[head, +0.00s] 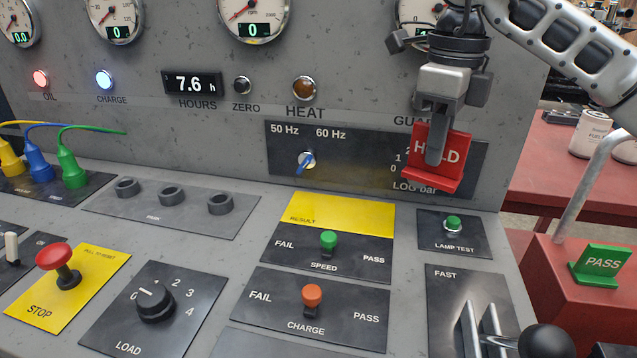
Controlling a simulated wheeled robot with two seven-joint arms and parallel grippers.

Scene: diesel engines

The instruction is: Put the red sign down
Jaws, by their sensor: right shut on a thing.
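The red sign (453,152), lettered HOLD, is in the head view at the upper right, in front of the upright panel. My right gripper (435,150) comes down from above and is shut on it. A finger covers the middle letters. The sign is roughly upright, with its foot at the bottom. It covers part of the guard plate behind it. I cannot tell whether its foot touches anything. My left gripper is not in view.
A green PASS sign (602,263) stands on a red box (570,300) at the right. The sloping console below carries a lamp test button (453,223), FAIL/PASS switches (328,240), a red stop button (55,257) and levers (480,330). A red table (560,165) is behind right.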

